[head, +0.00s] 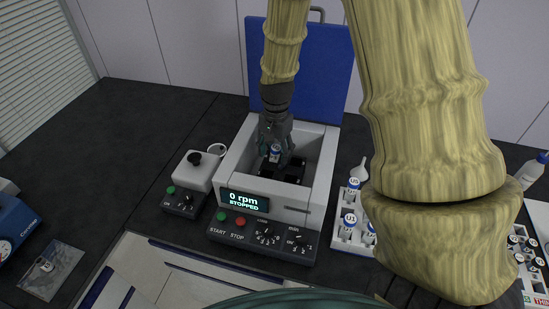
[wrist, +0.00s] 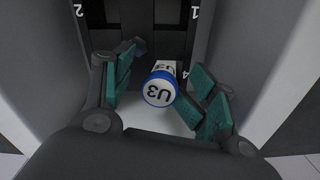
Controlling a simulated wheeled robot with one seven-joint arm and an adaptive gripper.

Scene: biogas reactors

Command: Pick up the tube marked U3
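The tube marked U3 (wrist: 160,90) has a white cap with a blue rim. It is inside the open centrifuge, near the rotor's position marked 4; I cannot tell how deep it sits. It also shows in the head view (head: 275,154), below my gripper. In the wrist view my gripper (wrist: 164,92) is open, with a green-padded finger on each side of the tube and small gaps between pads and cap. In the head view my gripper (head: 274,143) reaches down into the centrifuge chamber. The tube's lower part is hidden.
The centrifuge (head: 328,170) has tall grey walls close around my gripper and a raised blue lid (head: 318,65). Its display reads 0 rpm, STOPPED. A white rack (head: 345,236) with tubes U1 and U5 stands to the right. A small knob-topped device (head: 195,170) stands left.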

